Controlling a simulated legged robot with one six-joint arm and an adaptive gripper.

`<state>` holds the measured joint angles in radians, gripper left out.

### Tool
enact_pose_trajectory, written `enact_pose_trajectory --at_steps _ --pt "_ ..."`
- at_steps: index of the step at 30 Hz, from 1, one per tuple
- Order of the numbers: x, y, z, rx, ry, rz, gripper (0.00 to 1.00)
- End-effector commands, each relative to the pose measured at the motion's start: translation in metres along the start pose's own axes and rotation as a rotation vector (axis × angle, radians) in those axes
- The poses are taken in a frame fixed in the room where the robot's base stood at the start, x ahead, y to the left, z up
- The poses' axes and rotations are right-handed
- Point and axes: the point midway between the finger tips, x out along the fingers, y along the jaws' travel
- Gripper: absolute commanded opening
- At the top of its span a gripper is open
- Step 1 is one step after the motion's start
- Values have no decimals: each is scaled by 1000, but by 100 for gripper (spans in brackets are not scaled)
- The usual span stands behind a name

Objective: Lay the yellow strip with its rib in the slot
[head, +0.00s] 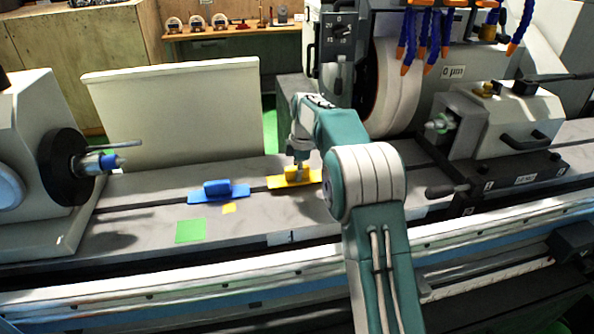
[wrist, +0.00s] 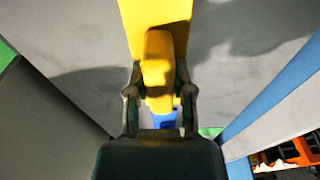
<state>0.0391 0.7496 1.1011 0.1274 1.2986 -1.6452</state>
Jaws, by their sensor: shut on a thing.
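The yellow strip (head: 279,182) with a raised yellow handle is at the middle of the grey machine table in the head view. My gripper (head: 297,171) is above it, with its fingers at the handle. In the wrist view, the two fingers of my gripper (wrist: 159,94) are shut on the handle of the yellow strip (wrist: 155,12) from both sides. The dark slot (head: 140,206) runs along the table, and the strip lies over its line. The rib underneath is hidden, and I cannot tell whether it is in the slot or above it.
A blue strip with a blue handle (head: 218,191) lies over the slot to the left. A green square (head: 190,231) and a small yellow square (head: 229,208) mark the table nearby. The grinding wheel (head: 393,90) and tailstock (head: 500,125) stand right, the workhead (head: 65,165) left.

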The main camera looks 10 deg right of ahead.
Motion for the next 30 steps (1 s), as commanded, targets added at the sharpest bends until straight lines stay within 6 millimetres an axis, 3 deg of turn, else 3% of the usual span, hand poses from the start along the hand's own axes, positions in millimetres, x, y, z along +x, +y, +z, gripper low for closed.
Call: enact_pose_trajectory --at_steps 20,21,23,30 --pt "14 0 2 0 0 0 0" --pt "14 0 2 0 0 1 48" --pt "14 0 2 0 0 1 70" --pt "14 0 2 0 0 0 70"
